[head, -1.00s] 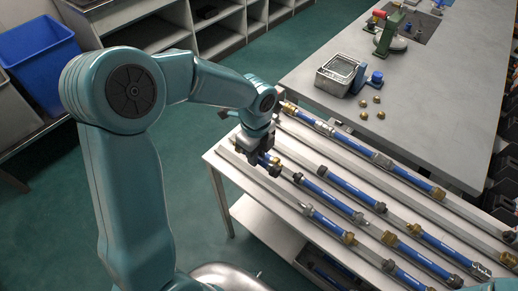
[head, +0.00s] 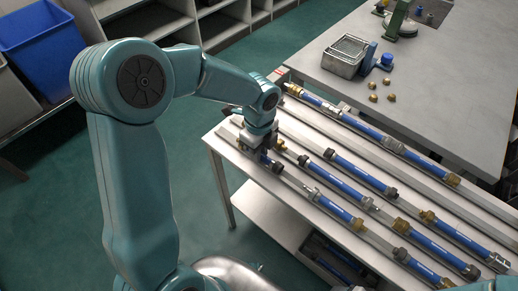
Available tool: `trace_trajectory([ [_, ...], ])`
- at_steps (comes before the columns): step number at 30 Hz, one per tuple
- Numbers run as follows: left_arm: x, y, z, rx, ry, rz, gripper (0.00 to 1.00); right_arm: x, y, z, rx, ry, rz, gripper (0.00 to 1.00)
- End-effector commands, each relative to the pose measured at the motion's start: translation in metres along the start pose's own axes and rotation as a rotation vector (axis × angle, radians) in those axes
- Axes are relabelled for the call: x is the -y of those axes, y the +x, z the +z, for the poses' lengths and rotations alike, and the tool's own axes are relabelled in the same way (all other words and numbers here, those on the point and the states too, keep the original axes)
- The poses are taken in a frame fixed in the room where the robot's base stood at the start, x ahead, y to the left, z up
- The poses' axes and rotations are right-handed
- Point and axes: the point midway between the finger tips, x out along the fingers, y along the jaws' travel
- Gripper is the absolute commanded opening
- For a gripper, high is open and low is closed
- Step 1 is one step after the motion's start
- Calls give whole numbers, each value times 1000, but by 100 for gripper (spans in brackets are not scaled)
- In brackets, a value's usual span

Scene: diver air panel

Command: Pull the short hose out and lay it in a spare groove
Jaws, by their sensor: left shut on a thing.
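My left gripper (head: 266,157) is shut on a short blue hose at the rack's left end, pointing down. The jaws hide most of this hose. A dark collar (head: 277,167) shows at its right end, just below a brass fitting (head: 281,145); I cannot tell whether they touch. The grooved rack (head: 420,183) has pale rails and several other blue hoses with brass and dark end fittings, such as one in the middle row (head: 350,176) and one in the front row (head: 335,208). A bare pale strip runs between the back and middle rows. My right gripper is not in view.
Behind the rack is a grey bench (head: 450,110) with a metal basket (head: 344,56), several brass caps (head: 374,98) and a green stand (head: 396,17). A blue bin (head: 40,50) and shelving are at the left. More hoses lie on the lower shelf (head: 330,255).

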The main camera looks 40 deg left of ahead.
Motion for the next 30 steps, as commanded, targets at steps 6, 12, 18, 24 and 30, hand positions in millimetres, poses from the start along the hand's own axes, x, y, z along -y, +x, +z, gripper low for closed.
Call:
trace_trajectory([
  [6, 0, -1, 0, 0, 0, -1, 51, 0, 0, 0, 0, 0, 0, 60],
  [12, 0, -1, 0, 0, 0, 0, 51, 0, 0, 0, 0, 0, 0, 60],
  [18, 0, -10, 0, 1, -1, -2, 51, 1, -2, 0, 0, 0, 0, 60],
  [24, 1, -56, 0, 2, -1, -7, 51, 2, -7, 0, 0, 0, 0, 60],
  [30, 1, -110, 0, 1, 0, -6, 51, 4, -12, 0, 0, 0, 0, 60],
])
